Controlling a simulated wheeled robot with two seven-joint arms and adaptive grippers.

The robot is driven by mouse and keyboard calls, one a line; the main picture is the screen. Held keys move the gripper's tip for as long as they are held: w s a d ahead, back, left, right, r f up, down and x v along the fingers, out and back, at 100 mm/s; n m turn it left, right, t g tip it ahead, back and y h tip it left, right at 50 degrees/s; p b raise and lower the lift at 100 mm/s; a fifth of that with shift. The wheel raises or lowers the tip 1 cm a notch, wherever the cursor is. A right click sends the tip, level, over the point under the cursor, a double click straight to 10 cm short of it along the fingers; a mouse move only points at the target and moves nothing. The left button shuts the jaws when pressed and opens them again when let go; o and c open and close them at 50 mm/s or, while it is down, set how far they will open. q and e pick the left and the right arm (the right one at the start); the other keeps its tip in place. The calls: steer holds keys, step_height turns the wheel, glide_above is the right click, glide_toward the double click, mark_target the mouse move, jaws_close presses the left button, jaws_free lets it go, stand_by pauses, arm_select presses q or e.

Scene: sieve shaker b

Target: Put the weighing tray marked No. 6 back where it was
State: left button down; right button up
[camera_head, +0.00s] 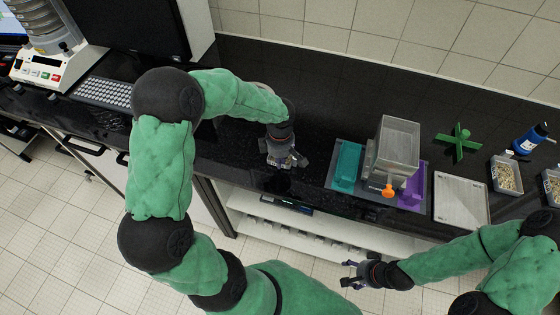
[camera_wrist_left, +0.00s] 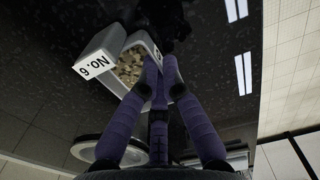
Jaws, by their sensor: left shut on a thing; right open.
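The weighing tray marked No. 6 (camera_wrist_left: 97,62) shows in the left wrist view as a light tray with a black-lettered label and pale gravel-like pieces inside. My left gripper (camera_wrist_left: 158,68) is shut on its near edge. In the head view my left gripper (camera_head: 284,160) is over the front part of the black bench, left of the teal block. The tray is mostly hidden there by the gripper, and I cannot tell its height above the bench. My right gripper (camera_head: 356,273) is open and empty, in front of the bench edge.
A clear box (camera_head: 396,143) stands between a teal block (camera_head: 346,165) and a purple block (camera_head: 412,190). Right of them are a pale plate (camera_head: 460,203), a green cross (camera_head: 461,141), a gravel tray (camera_head: 506,176) and a blue bottle (camera_head: 530,139). A keyboard (camera_head: 103,93) lies left.

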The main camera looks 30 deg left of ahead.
arm_select(q)
steer(key=shift+f, duration=0.15)
steer(key=c, duration=1.4)
jaws_free()
steer(key=shift+r, duration=0.2)
step_height(320, 180, up, 12)
steer(key=shift+f+p, duration=0.1)
steer(key=shift+p, duration=1)
